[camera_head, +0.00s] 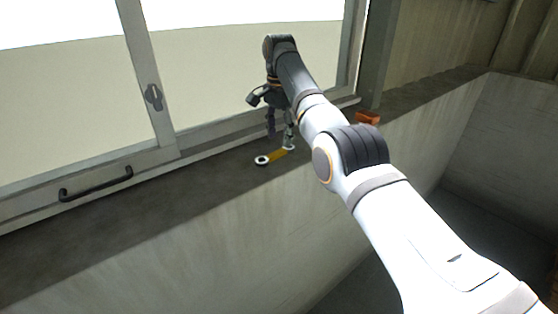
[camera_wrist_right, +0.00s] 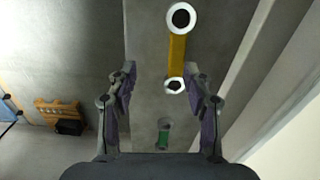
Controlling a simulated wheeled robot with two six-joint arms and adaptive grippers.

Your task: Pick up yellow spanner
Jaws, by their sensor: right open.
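The yellow spanner (camera_head: 276,155) lies on the grey ledge below the window, with a pale ring at each end. In the right wrist view the yellow spanner (camera_wrist_right: 177,54) runs up from between the fingertips, its near ring between them and its far ring beyond. My right gripper (camera_head: 280,138) points down just above the ledge at the spanner; part of the spanner's far end is close behind its finger. In the right wrist view my right gripper (camera_wrist_right: 165,83) is open with nothing gripped. My left gripper is in neither view.
A green spanner-like piece (camera_wrist_right: 164,134) lies on the ledge nearer the gripper's base. An orange block (camera_head: 367,118) sits farther right on the ledge. The window frame (camera_head: 150,90) with its black handle (camera_head: 96,184) stands behind. The ledge drops off in front.

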